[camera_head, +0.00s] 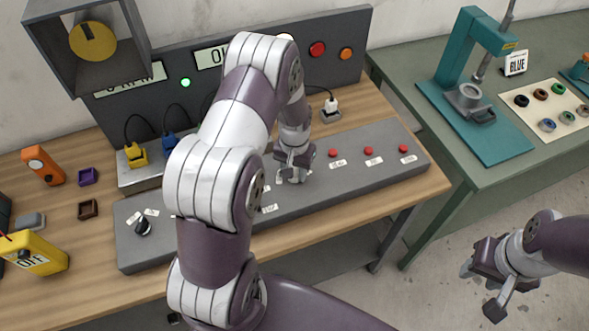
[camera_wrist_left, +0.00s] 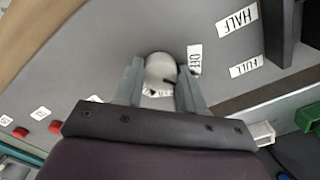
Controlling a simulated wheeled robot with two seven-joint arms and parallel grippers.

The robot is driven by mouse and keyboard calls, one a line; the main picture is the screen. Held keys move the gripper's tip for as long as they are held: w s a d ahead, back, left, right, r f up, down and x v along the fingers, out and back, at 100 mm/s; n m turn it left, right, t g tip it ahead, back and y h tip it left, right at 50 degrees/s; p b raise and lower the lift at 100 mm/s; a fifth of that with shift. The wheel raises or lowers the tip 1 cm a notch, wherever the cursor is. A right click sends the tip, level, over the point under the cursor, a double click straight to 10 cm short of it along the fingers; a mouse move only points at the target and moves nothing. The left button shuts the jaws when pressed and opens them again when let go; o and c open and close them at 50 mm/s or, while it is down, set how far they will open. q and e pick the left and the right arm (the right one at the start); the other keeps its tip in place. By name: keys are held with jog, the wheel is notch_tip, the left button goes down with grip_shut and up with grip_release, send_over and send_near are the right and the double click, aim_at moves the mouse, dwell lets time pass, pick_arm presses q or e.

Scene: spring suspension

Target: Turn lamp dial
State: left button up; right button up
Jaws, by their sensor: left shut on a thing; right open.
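My left gripper (camera_head: 292,172) reaches down to the grey control panel (camera_head: 225,215), left of the red buttons. In the left wrist view its two fingers (camera_wrist_left: 160,82) are shut on a pale round dial (camera_wrist_left: 160,68), one finger on each side. A label reading OFF (camera_wrist_left: 195,59) is beside the dial; HALF (camera_wrist_left: 237,20) and FULL (camera_wrist_left: 246,66) labels lie further off. Another label is partly hidden at the dial's edge. The dial is hidden by the gripper in the head view. My right gripper (camera_head: 482,287) is open and empty over the floor at the lower right.
Red buttons (camera_head: 369,151) line the panel's right part. A second, dark dial (camera_head: 143,227) is at its left end. Plugs, including a yellow one (camera_head: 136,155), stand behind the panel. A yellow meter (camera_head: 35,253) lies at left. A green press (camera_head: 470,100) stands on the right bench.

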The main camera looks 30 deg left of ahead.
aim_at(295, 172)
pick_arm(q)
jog(key=shift+w+r+m, duration=0.1)
jog(key=shift+m, duration=0.9)
jog(key=o, duration=1.1)
jog(key=shift+c, duration=0.2)
notch_tip(295, 172, up, 13)
jog(key=b, duration=0.2)
jog(key=shift+f, duration=0.2)
